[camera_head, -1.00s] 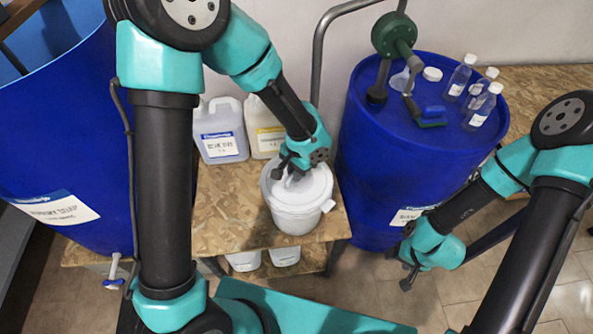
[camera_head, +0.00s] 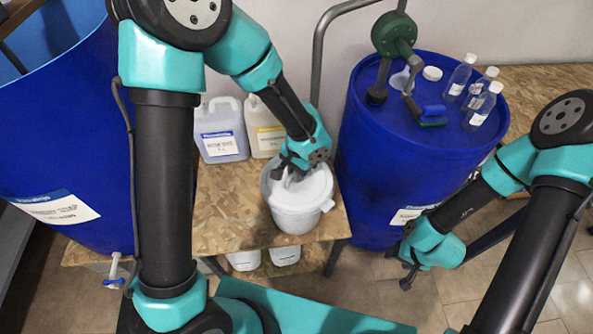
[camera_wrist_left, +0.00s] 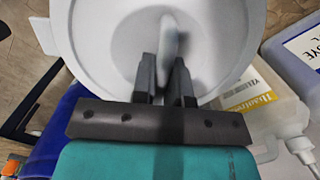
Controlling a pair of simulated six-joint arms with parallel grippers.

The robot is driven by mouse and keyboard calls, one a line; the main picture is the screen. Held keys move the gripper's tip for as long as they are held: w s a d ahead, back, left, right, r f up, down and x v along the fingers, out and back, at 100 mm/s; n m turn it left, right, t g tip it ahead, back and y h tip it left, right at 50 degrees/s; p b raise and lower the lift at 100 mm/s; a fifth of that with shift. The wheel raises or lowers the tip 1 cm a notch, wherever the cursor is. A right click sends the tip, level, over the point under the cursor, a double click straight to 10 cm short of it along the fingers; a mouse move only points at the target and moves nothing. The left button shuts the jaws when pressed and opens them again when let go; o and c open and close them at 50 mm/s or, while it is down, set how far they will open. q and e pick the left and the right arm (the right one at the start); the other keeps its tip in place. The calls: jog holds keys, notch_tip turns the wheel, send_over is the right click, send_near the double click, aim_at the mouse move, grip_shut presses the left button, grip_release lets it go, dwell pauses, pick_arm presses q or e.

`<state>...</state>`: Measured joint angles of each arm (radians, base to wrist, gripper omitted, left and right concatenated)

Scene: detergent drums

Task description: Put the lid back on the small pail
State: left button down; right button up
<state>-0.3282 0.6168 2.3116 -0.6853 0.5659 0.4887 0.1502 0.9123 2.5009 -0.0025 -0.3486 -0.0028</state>
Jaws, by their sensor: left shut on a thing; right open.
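The small white pail (camera_head: 296,216) stands upright near the front right of the chipboard stand. The white lid (camera_head: 316,186) lies over the pail's mouth; I cannot tell whether it is fully seated. My left gripper (camera_head: 290,175) is above the lid and shut on its raised handle. In the left wrist view the gripper (camera_wrist_left: 165,75) pinches the handle (camera_wrist_left: 169,40), with the round lid (camera_wrist_left: 110,50) filling the upper part. The far side of the lid is partly hidden by the gripper. My right gripper (camera_head: 405,268) is open and empty, to the right, in front of the blue drum.
Two jugs (camera_head: 221,130) stand behind the pail. A closed blue drum (camera_head: 390,165) with a green pump (camera_head: 395,35), a brush (camera_head: 433,114) and several small bottles (camera_head: 460,76) is close at right. An open blue drum (camera_head: 60,150) is at left. Bare chipboard (camera_head: 230,205) lies left of the pail.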

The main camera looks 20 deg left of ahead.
pick_arm(q)
jog(key=c, duration=0.6)
grip_release()
jog(key=shift+r, duration=0.1)
jog(key=shift+r, duration=3.4)
jog(key=shift+c, duration=0.4)
grip_shut()
jog(key=shift+f, duration=2.65)
